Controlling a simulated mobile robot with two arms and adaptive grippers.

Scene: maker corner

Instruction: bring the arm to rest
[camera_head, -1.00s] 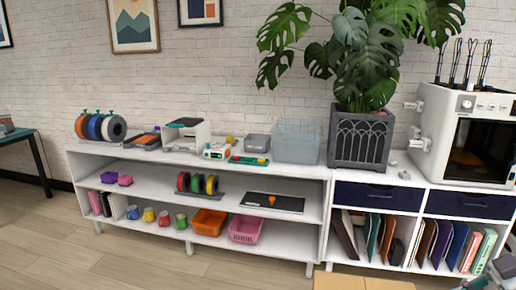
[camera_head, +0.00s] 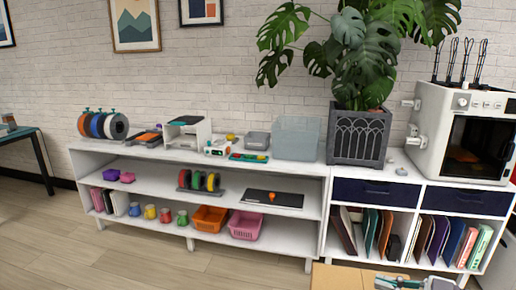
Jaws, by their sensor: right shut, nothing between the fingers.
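My right gripper (camera_head: 401,283) shows at the bottom edge of the head view, right of centre, and only its upper part is in the picture. It is shut with nothing held. It is in front of the low white shelf unit and over or near a light brown box-like surface (camera_head: 340,277). My left gripper is not in view.
A long white shelf (camera_head: 290,175) holds spools, a clear bin (camera_head: 297,138), mugs and an orange basket (camera_head: 209,219). A planter (camera_head: 357,135) and a white oven-like machine (camera_head: 463,134) stand at right. The wooden floor (camera_head: 130,262) at front left is clear.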

